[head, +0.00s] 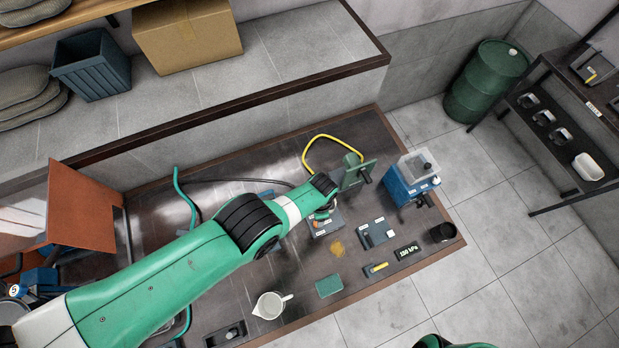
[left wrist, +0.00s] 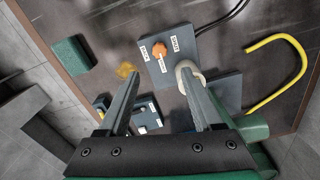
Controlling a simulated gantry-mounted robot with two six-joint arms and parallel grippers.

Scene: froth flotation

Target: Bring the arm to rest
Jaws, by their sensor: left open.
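My left arm (head: 190,270) reaches from the lower left across the dark bench, its wrist above the far part. My left gripper (left wrist: 160,88) is open in the left wrist view, with nothing between its fingers. Beyond the fingertips is a grey control box with an orange knob (left wrist: 159,47) and small white labels. A pale ring (left wrist: 188,72) shows close behind the right-hand finger; I cannot tell whether they touch. In the head view the wrist partly covers the control box (head: 325,228). My right gripper is not in view.
The bench holds a white beaker (head: 270,306), a green pad (head: 329,287), a yellow patch (head: 338,248), a blue device (head: 408,187), a black cup (head: 443,232) and a pressure display (head: 407,251). A yellow hose (head: 318,141) arches at the back.

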